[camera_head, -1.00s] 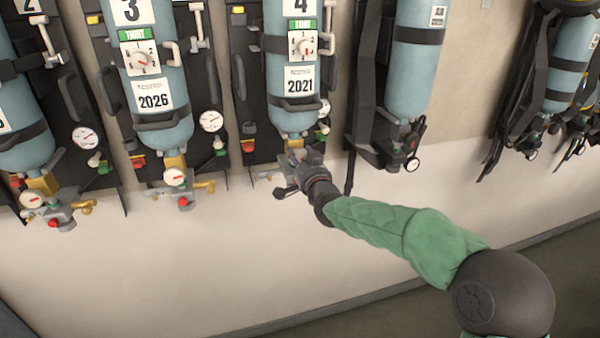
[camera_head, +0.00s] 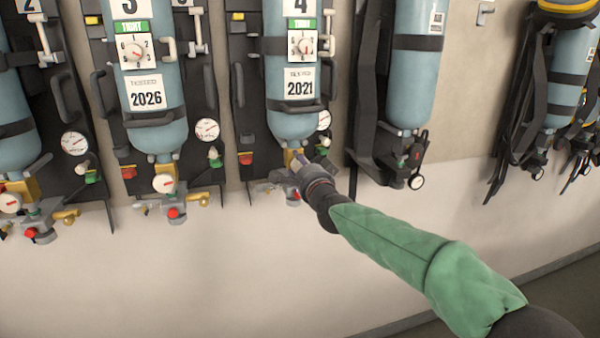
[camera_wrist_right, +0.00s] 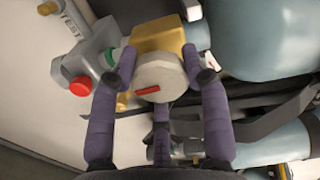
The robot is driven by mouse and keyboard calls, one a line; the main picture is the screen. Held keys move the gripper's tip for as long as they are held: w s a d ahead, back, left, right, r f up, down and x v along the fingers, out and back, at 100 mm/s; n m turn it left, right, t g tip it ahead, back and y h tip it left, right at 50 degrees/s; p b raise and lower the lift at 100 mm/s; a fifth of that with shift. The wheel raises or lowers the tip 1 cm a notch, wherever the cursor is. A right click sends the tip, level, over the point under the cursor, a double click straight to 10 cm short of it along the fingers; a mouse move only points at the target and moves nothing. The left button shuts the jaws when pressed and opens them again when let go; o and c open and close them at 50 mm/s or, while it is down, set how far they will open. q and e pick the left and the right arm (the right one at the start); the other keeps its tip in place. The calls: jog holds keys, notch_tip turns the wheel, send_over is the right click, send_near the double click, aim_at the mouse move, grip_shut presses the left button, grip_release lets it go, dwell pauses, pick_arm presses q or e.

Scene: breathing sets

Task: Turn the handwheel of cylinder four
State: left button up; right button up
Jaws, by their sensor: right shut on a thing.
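Cylinder four is a pale blue bottle (camera_head: 292,82) hung on the wall, with a "4" label and a 2021 tag. Its handwheel (camera_wrist_right: 158,74) is a thick, pale round knob with a red bar on its face, in front of a brass block (camera_wrist_right: 158,38). My right gripper (camera_wrist_right: 164,70) is shut on the handwheel, one finger on each side of it. In the head view my right gripper (camera_head: 296,174) is at the valve below cylinder four and hides most of the handwheel. My left gripper is not in view.
Cylinder three (camera_head: 150,75) hangs to the left, with its valve and gauges below. Another blue cylinder (camera_head: 414,70) with black straps hangs to the right. A red button (camera_wrist_right: 80,87) sits on the grey valve body beside my fingers. The lower wall is clear.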

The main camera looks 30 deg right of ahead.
jog(key=shift+s+d+r, duration=0.1)
jog(key=shift+d+r, duration=0.2)
jog(key=shift+r, duration=0.2)
jog(key=o, duration=1)
jog(key=shift+c, duration=0.2)
jog(key=shift+o, duration=1)
jog(key=shift+f, duration=0.25)
jog(key=shift+a, duration=0.1)
jog(key=shift+f, duration=0.1)
jog(key=v, duration=1.2)
